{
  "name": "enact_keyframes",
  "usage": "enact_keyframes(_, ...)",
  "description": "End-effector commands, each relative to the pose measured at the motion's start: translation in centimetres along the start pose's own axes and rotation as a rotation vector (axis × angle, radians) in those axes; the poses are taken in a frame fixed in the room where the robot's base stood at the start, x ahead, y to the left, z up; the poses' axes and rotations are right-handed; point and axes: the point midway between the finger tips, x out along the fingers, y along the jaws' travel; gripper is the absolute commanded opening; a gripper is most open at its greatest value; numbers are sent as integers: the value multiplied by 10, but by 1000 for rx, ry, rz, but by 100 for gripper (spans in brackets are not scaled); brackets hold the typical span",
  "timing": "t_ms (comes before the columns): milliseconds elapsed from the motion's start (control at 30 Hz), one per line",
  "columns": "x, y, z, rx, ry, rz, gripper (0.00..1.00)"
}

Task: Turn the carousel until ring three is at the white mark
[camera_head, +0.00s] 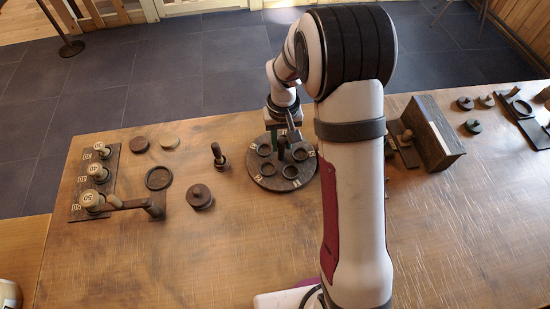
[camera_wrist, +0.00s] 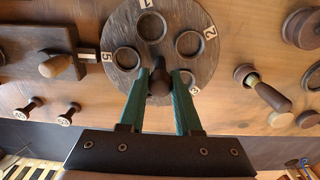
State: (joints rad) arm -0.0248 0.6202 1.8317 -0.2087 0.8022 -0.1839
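The carousel is a round dark wooden disc (camera_head: 268,181) on the table below my gripper. It bears several dark rings and small white number tags. In the wrist view the disc (camera_wrist: 122,82) shows tags 5 at its left, 1 at the top and 2 at the upper right. A tag (camera_wrist: 194,89) at the lower right is partly hidden by a finger, so its number is unclear. A dark knob (camera_wrist: 158,82) stands at the disc's centre. My gripper (camera_wrist: 160,74) has its green fingers on either side of the knob; whether they touch it is unclear. I cannot make out the white mark.
A peg board (camera_head: 113,165) with numbered spools stands at left. A dark spool (camera_head: 200,197), an upright peg (camera_head: 218,155) and a flat ring (camera_head: 158,178) lie between it and the carousel. A dark block (camera_head: 433,138) stands at right. The front table is clear.

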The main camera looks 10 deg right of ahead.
Motion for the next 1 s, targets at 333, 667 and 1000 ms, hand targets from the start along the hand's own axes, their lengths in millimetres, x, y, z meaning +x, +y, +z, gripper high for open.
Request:
enact_keyframes(333,0,0,0,280,0,0,0)
enact_keyframes(667,0,0,0,702,1,0,0)
enact_keyframes(1000,-1,1,0,1212,2,0,0)
